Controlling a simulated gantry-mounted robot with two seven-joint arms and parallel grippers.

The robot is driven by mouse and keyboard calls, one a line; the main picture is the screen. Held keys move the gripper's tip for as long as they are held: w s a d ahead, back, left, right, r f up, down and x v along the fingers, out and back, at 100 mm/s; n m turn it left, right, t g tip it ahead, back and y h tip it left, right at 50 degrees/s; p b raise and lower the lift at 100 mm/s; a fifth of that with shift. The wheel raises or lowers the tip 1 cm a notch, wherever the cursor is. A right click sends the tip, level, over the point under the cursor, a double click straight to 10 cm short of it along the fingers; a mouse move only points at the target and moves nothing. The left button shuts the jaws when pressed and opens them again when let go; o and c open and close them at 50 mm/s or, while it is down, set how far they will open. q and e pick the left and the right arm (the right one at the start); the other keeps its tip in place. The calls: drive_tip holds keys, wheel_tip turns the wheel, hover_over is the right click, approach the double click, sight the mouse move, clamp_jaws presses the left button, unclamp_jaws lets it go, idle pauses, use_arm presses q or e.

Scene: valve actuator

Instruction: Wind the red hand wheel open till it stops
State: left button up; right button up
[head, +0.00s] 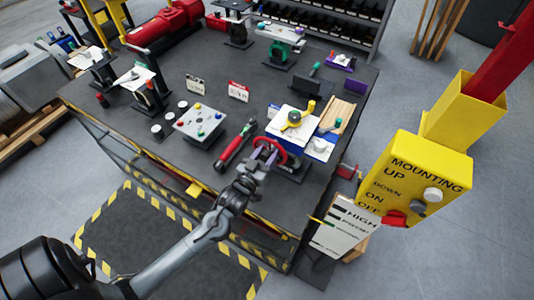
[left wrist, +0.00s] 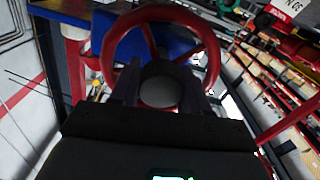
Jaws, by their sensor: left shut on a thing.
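The red hand wheel (head: 283,147) stands at the near right edge of the dark workbench, on the front of a valve unit with a white and blue top (head: 301,125). My left gripper (head: 262,160) reaches it from the front and is shut on it. In the left wrist view the wheel (left wrist: 112,38) fills the upper middle, and the fingers of my left gripper (left wrist: 158,95) lie on both sides of its dark hub with a grey round end. The exact contact is dark and hard to tell. My right gripper is not in view.
A red-handled tool (head: 235,143) lies just left of the wheel. A white panel with coloured knobs (head: 200,122) stands farther left. A yellow control box (head: 415,175) is at the right. Striped floor marking (head: 168,203) lies in front of the bench.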

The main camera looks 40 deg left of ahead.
use_arm(q)
drive_tip(key=shift+r+n, duration=0.1)
drive_tip(key=shift+n, duration=0.5)
drive_tip(key=n+p, duration=0.1)
drive_tip(key=n, duration=0.2)
drive_tip(key=shift+a+p, duration=0.1)
drive_tip(key=shift+p, duration=0.25)
drive_tip(key=n+p, duration=0.1)
drive_tip(key=n, duration=0.3)
drive_tip(key=n+p, duration=0.2)
drive_tip(key=n, duration=0.4)
drive_tip(key=shift+a+p, duration=0.1)
drive_tip(key=shift+p, duration=0.25)
drive_tip(key=shift+n+p, duration=0.3)
drive_tip(key=shift+n, duration=0.8)
drive_tip(key=shift+f, duration=0.2)
